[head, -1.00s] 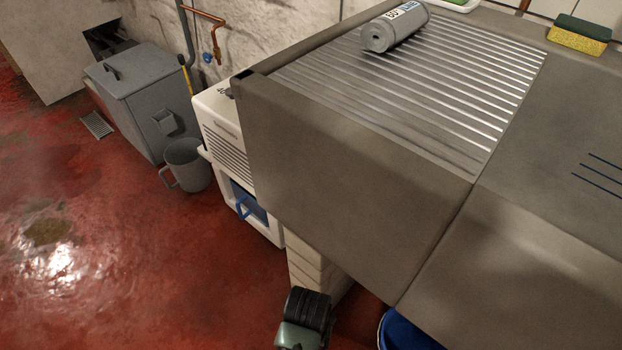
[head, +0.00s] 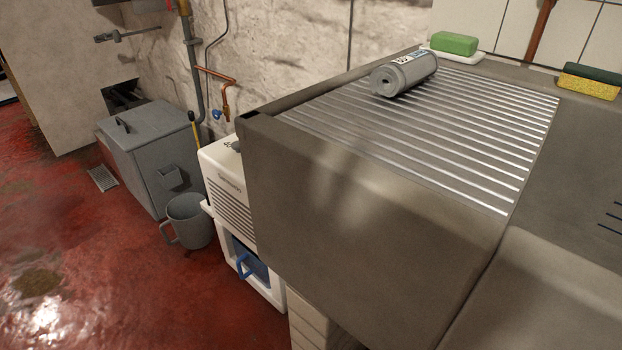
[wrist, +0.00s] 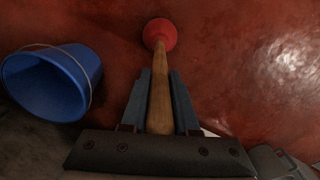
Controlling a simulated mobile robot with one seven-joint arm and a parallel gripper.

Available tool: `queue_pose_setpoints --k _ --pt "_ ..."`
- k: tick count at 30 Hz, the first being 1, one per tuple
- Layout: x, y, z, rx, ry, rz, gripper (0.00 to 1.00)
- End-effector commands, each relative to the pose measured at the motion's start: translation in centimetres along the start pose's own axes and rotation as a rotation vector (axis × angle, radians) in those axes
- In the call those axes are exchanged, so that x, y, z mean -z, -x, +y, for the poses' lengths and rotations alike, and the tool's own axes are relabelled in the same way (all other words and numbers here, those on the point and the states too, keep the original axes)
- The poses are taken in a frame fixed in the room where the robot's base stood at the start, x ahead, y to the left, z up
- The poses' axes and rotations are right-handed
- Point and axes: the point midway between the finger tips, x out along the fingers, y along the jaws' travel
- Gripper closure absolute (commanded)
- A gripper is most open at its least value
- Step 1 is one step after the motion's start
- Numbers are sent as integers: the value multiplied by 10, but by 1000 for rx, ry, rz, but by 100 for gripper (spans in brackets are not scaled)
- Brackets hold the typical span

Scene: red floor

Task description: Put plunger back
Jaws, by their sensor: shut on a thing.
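The plunger (wrist: 160,85) shows in the wrist view, with a wooden handle and a red rubber cup (wrist: 160,33) at the far end. My gripper (wrist: 160,85) is shut on the wooden handle, one dark finger on each side. The cup points away from the gripper, over the red floor; I cannot tell whether it touches the floor. Neither the plunger nor my gripper shows in the head view.
A blue bucket (wrist: 50,83) lies left of the plunger. The head view shows a grey sink unit (head: 370,215) with a ribbed drainer, a grey roll (head: 404,75), sponges (head: 590,80), a white machine (head: 226,178), a grey mug (head: 188,222) and a grey bin (head: 150,155). The floor at left is open.

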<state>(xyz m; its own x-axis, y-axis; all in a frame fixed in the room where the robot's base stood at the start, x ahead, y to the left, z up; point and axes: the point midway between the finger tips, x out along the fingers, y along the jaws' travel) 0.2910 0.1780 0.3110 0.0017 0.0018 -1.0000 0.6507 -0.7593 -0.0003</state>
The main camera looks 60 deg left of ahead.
Motion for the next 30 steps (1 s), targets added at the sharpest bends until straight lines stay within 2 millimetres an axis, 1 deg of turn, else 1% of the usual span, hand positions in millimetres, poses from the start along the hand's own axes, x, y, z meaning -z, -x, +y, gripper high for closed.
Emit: queue_pose_setpoints --k 1,5,6,13,16,20,27,30 --pt "0 0 0 0 0 0 66" --pt "0 0 0 0 0 0 43" --pt "0 0 0 0 0 0 42" --pt "0 0 0 0 0 0 42" --pt "0 5 0 0 1 0 42" --pt "1 26 0 0 -1 2 42" --pt "0 80 0 0 0 1 42" --pt "0 98 0 0 -1 0 42"
